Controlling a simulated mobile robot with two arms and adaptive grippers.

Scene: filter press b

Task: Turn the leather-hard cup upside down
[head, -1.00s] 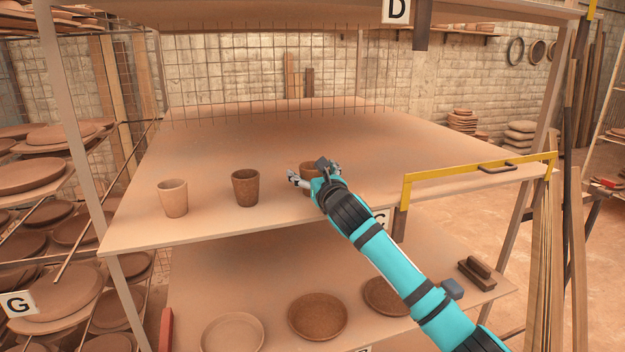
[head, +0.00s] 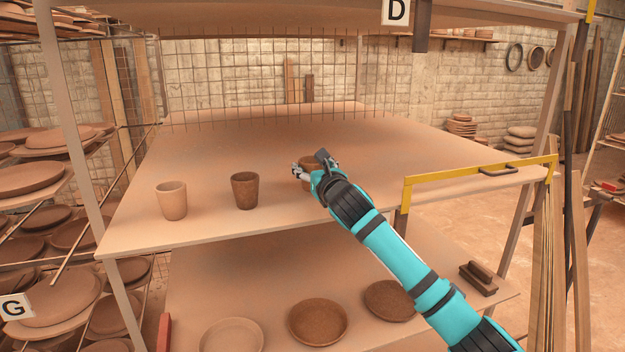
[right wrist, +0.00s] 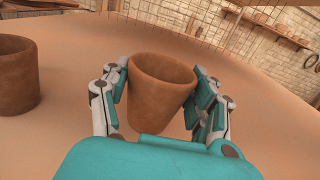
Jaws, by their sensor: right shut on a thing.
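My right gripper (head: 313,166) is shut on a reddish-brown cup (head: 308,160) at the right of the row on the upper shelf. In the right wrist view the fingers clasp this cup (right wrist: 160,92) from both sides. Its wide rim is up, and it stands roughly upright with a slight tilt. A darker brown cup (head: 245,191) and a pale cup (head: 172,201) stand upright to the left. The darker one also shows in the right wrist view (right wrist: 14,78). My left gripper is out of view.
The upper shelf (head: 270,135) is bare behind the cups, up to a wire grid. A yellow-framed edge (head: 480,171) with a handle is at the right. Several shallow dishes (head: 317,322) lie on the shelf below. A top board hangs overhead.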

